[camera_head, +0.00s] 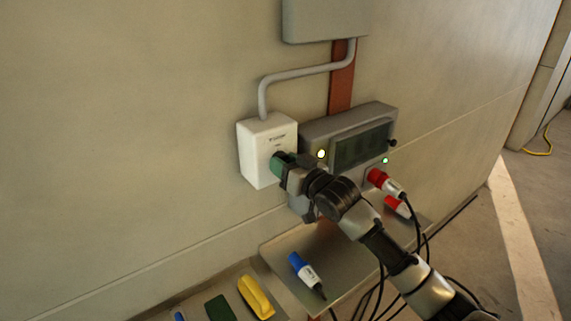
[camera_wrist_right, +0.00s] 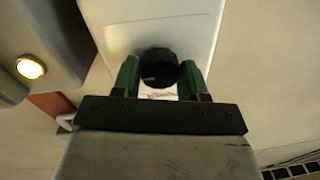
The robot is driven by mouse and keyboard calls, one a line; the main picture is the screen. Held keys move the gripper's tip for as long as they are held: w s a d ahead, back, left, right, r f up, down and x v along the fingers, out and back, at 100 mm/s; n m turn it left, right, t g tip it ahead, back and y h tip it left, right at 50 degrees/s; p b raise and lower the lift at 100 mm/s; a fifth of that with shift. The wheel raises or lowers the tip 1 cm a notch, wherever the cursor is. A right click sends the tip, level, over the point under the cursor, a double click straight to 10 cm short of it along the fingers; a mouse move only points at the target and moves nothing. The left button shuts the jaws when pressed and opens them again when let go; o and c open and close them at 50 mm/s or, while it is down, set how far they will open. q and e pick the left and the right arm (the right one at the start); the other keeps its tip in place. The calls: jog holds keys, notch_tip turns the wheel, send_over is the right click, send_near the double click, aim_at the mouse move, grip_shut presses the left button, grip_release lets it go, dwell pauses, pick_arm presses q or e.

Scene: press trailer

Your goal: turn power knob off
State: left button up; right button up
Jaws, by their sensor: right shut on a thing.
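The power knob (camera_wrist_right: 159,68) is a round black dial with a small light mark, on the face of a white wall box (camera_head: 262,140). In the right wrist view the white box (camera_wrist_right: 190,20) fills the top middle. My right gripper (camera_wrist_right: 160,76) has its two green fingers on either side of the knob, shut on it. In the head view my right gripper (camera_head: 279,163) is at the lower right of the white box's face and hides the knob. My left gripper is not in view.
A grey panel (camera_head: 318,133) with a dark window and lit lamps stands just right of the box. Red plugs (camera_head: 378,177) with black cables are below it. A metal shelf (camera_head: 330,255) below holds a blue plug (camera_head: 299,263); a yellow-handled thing (camera_head: 255,296) lies left.

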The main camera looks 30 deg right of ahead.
jog(key=shift+r+n+g+h, duration=0.15)
jog(key=shift+n+h, duration=0.2)
jog(key=shift+n, duration=3.85)
jog(key=shift+f+n+g+h, duration=0.15)
jog(key=shift+n+h, duration=0.2)
jog(key=shift+n, duration=3.85)
jog(key=shift+r, duration=0.1)
jog(key=o, duration=0.9)
jog(key=shift+s, duration=0.15)
